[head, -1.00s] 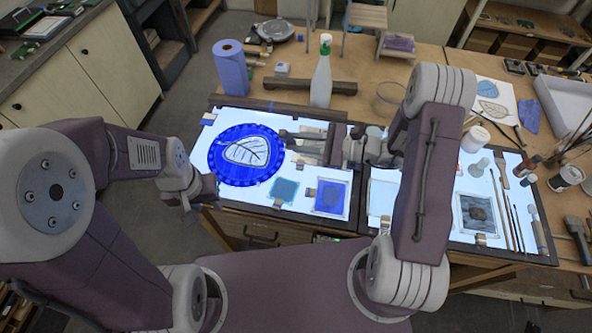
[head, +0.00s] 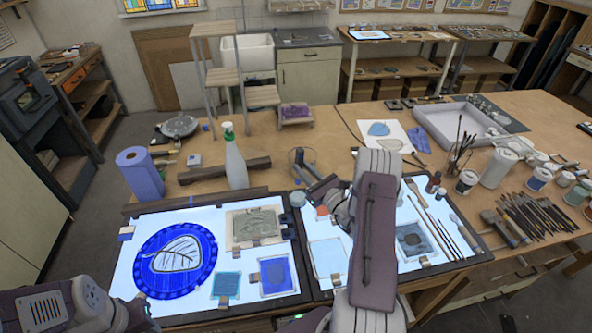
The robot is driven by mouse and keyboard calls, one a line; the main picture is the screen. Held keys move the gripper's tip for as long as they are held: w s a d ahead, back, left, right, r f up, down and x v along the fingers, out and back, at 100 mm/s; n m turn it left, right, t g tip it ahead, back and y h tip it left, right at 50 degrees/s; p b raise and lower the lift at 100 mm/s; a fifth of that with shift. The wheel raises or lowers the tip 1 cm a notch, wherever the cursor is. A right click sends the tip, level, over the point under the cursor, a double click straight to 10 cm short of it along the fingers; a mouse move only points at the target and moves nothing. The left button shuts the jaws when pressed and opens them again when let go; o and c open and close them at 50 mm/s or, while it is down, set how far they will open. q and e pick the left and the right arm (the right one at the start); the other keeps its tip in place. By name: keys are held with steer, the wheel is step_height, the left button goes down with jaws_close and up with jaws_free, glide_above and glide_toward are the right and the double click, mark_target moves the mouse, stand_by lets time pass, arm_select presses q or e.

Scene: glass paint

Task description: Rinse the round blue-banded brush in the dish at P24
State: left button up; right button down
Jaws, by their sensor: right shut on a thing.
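A clear round glass dish (head: 302,158) stands on the wooden table just behind the light panels. My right gripper (head: 310,174) reaches up to the dish's front edge. It is shut on a thin dark thing, probably the brush, whose end shows at or inside the dish. The blue band cannot be made out, and I cannot tell whether the tip touches the liquid or the bottom. My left gripper (head: 135,314) is low at the left, beside the lit panel, and its jaws are too unclear to judge.
A blue-rimmed round glass piece with a leaf (head: 178,260) lies on the left light panel. A spray bottle (head: 235,165) and a blue paper roll (head: 140,174) stand behind it. Jars, brushes and a white tray (head: 470,122) crowd the right side.

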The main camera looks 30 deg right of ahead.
mark_target(299, 182)
step_height(299, 182, down, 7)
steer(key=b, duration=0.5)
steer(key=shift+w+f+b, duration=0.1)
steer(key=shift+b, duration=0.25)
steer(key=shift+w+f+b, duration=0.15)
steer(key=shift+f+b, duration=0.35)
steer(key=shift+b, duration=0.05)
steer(key=shift+r, duration=0.1)
